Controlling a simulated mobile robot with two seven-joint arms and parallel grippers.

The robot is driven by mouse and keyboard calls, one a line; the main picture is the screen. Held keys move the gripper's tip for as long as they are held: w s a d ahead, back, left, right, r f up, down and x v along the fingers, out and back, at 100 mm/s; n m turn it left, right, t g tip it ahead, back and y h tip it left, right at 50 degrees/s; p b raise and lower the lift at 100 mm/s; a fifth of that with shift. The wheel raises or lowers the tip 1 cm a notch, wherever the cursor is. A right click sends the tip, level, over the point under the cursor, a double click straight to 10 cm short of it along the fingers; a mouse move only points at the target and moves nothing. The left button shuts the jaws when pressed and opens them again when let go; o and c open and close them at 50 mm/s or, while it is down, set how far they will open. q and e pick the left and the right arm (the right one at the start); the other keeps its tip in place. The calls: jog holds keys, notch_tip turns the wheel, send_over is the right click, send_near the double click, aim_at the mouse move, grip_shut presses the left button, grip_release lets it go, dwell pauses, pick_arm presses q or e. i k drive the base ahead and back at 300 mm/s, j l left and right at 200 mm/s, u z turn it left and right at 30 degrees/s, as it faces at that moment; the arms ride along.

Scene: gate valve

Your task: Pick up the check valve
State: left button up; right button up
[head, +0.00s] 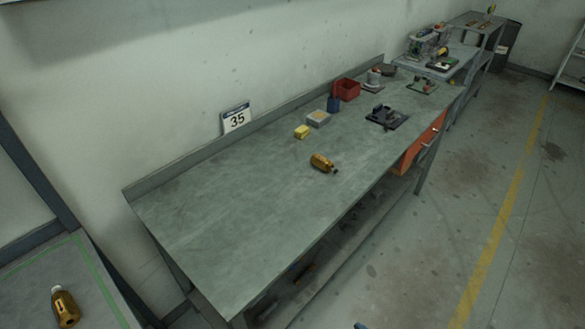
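A brass-coloured valve-like body (322,163) with a dark end lies on the grey workbench (230,215), near the middle of its front edge. I cannot tell from this view which of the two is the check valve. Neither of my grippers shows in the head view, and nothing is seen touching either brass piece.
Behind the bench piece are a yellow block (301,132), a small box (318,119), a blue cup (333,104), a red bin (346,90) and a dark fixture (386,117). A sign reading 35 (236,119) stands against the wall. The bench's near left half is clear.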

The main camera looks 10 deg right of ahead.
aim_at(321, 163)
jog(key=i+l+u, duration=0.1)
jog(key=l+u, duration=0.7)
jog(key=l, duration=0.15)
jog(key=l+u, duration=0.3)
jog(key=l, duration=1.85)
jog(key=k+u, duration=0.05)
